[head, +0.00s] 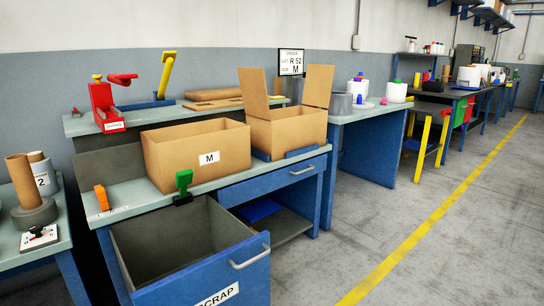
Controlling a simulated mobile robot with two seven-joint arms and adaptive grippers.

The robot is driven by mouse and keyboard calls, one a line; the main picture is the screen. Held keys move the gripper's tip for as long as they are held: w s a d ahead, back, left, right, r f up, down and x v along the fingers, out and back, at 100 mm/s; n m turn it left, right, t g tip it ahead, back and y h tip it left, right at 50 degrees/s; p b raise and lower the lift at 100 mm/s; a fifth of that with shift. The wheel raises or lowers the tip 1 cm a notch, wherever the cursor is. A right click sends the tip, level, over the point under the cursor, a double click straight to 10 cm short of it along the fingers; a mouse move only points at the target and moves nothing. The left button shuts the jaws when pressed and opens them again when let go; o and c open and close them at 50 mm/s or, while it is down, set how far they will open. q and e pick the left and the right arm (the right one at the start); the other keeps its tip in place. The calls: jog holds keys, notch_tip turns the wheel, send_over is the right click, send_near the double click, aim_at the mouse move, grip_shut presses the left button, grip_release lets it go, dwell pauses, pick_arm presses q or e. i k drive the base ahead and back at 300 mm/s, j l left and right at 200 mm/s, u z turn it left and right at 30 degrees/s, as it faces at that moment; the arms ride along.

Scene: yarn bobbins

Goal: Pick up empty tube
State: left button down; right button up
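A bare brown cardboard tube (21,182) stands upright, slightly tilted in the picture, on the small table at the left edge. Its lower end meets a grey ring or roll (36,216); I cannot tell whether it stands inside it or behind it. Right behind it is a white-wrapped bobbin (43,174) marked "2", with a brown tube end at its top, partly hidden. Neither of my grippers is in the head view.
A small card or device (38,237) lies at the left table's front edge. The middle bench holds a carton marked "M" (180,160), an open-flapped carton (298,130) and a red holder (104,104). An open scrap drawer (215,277) juts forward. The floor at right is clear.

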aim_at(19, 169)
jog(key=u, duration=1.45)
